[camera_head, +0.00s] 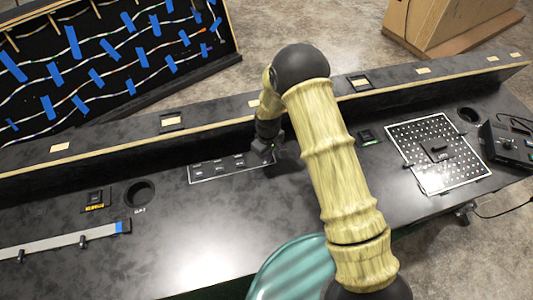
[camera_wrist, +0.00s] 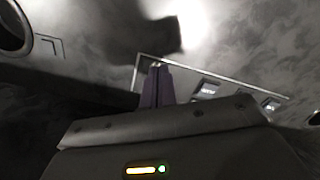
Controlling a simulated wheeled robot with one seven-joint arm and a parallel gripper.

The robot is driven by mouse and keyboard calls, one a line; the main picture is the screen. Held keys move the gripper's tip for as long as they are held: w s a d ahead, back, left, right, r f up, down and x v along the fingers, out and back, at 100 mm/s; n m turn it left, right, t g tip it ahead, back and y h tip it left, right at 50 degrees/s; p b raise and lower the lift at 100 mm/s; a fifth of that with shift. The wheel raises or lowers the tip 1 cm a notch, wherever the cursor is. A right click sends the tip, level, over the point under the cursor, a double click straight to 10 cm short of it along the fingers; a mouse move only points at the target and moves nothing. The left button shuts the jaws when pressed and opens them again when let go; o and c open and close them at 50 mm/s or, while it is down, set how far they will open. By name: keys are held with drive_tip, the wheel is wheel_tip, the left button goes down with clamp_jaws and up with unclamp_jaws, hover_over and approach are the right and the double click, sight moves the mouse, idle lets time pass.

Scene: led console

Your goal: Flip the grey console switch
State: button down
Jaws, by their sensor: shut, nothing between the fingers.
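A dark panel with a pale outline (camera_head: 206,178) lies on the black console top, left of my arm in the head view. It carries several small switches or labelled parts (camera_head: 217,162); I cannot tell which is the grey switch. My gripper (camera_head: 268,152) is low at the panel's right end and covers part of it. In the wrist view my gripper's fingers (camera_wrist: 156,68) are together and empty, at the left corner of the outlined panel. Contact with the panel cannot be told.
A long raised ledge (camera_head: 100,143) runs behind the panel. A perforated white-edged plate (camera_head: 412,135) and a black box (camera_head: 508,145) stand at the right. A round hole (camera_head: 140,194) and a grey strip (camera_head: 55,246) are at the left. A teal rounded object (camera_head: 292,272) is in front.

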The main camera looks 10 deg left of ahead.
drive_tip(key=shift+f, duration=0.4)
drive_tip(key=shift+w+a+b, duration=0.3)
drive_tip(key=shift+w, duration=0.25)
drive_tip(key=shift+w+a+b, duration=0.25)
drive_tip(key=shift+w, duration=0.25)
drive_tip(key=shift+r, duration=0.1)
idle(0.4)
wheel_tip(320, 180, up, 7)
drive_tip(key=p, duration=0.4)
drive_tip(key=shift+s+d, duration=0.2)
drive_tip(key=shift+s, duration=0.2)
idle(0.6)
